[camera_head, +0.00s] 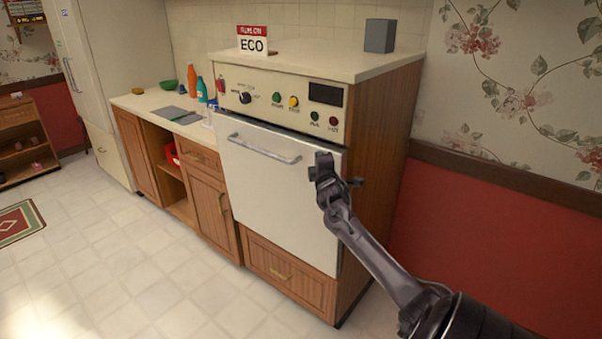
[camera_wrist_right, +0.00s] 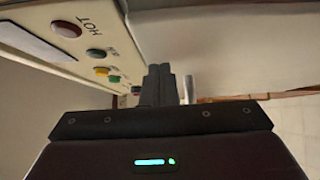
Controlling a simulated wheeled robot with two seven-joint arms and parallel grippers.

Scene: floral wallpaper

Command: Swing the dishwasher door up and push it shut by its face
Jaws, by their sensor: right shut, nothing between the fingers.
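The dishwasher door (camera_head: 270,195) is a white panel with a horizontal bar handle (camera_head: 263,148) near its top. It stands upright, up against the front under the control panel (camera_head: 280,100). I cannot tell whether a thin gap is left at its upper edge. My right gripper (camera_head: 322,162) is at the upper right corner of the door face, its fingers shut with nothing between them. In the right wrist view the shut fingers (camera_wrist_right: 160,82) point along the white door face (camera_wrist_right: 230,45), close to it; contact is unclear. My left gripper is out of view.
A wooden drawer (camera_head: 288,277) lies below the door. The counter (camera_head: 160,110) to the left holds bottles, a green bowl and a sink area. An ECO sign (camera_head: 253,45) and a grey block (camera_head: 380,36) stand on top. The tiled floor (camera_head: 140,260) in front is clear.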

